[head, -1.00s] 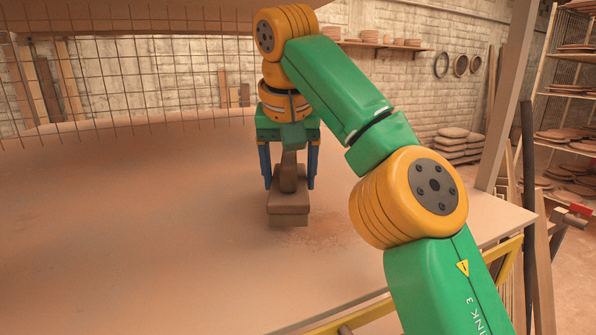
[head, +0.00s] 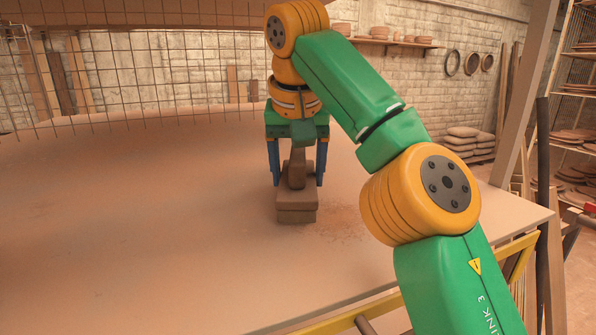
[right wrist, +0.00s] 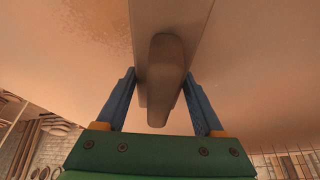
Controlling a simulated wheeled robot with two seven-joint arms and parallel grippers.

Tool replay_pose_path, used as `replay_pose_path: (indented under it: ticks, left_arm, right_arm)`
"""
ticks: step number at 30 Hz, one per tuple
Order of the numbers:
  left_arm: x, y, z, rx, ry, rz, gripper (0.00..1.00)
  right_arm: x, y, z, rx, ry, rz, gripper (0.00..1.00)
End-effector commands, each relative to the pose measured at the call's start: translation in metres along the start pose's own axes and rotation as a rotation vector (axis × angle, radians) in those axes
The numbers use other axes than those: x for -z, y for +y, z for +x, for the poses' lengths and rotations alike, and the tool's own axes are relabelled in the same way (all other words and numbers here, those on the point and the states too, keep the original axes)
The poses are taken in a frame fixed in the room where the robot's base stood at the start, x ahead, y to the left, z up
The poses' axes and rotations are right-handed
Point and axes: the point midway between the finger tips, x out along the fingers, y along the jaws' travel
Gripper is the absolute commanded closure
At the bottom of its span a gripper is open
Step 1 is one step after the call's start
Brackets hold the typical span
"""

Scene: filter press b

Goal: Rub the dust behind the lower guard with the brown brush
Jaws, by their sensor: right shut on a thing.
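My right gripper (head: 298,182) is shut on the brown brush (head: 297,215), a brown block with an upright handle. The brush is upright, its block down at the pale, dusty tabletop; I cannot tell how firmly it presses. The right wrist view shows the brush (right wrist: 165,75) between the blue fingers of the gripper (right wrist: 159,78). A speckled dust patch (head: 346,224) lies just right of the brush, and dust (right wrist: 95,38) also shows in the right wrist view. A wire mesh guard (head: 150,75) hangs at the upper left, beyond the brush. My left gripper is out of view.
The tabletop (head: 130,230) is clear on the left and in front. A yellow rail (head: 350,317) runs along its near right edge. A post (head: 525,95) stands beyond the right edge, and racks (head: 575,95) stand at the far right.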

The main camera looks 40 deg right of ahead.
Motion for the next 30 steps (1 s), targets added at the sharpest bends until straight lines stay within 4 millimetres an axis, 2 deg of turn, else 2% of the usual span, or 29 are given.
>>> replay_pose_path:
  ticks: [17,23,30]
  left_arm:
    - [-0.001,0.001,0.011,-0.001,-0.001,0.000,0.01]
    - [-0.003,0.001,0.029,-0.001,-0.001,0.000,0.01]
    - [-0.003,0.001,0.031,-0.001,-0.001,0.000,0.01]
  right_arm:
    - [-0.005,0.000,0.009,0.000,0.001,0.000,0.75]
    - [-0.024,0.009,0.004,-0.001,0.005,0.000,0.75]
    - [-0.038,0.016,-0.007,0.000,0.001,0.000,0.75]
